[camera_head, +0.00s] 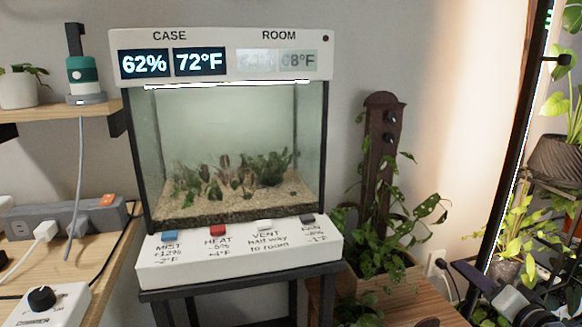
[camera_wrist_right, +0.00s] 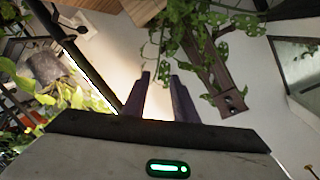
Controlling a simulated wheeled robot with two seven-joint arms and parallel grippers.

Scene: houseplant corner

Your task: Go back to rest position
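My right gripper (camera_head: 470,280) is at the lower right of the head view, near the wooden surface by the climbing plant. In the right wrist view its two dark fingers (camera_wrist_right: 162,82) stand apart with a clear gap and nothing between them. Leaves and the brown plant post show beyond the fingertips. My left gripper is not in the head view. The glass plant case (camera_head: 240,130) stands upright on a black stand, with its lit display reading 62% and 72°F.
The climbing plant's brown post (camera_head: 382,150) and leaves (camera_head: 385,240) are left of my right gripper. A plant rack (camera_head: 545,190) and a bright vertical lamp (camera_head: 520,130) are to the right. A wooden shelf (camera_head: 55,113), power strip (camera_head: 70,218) and dial box (camera_head: 42,305) are at left.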

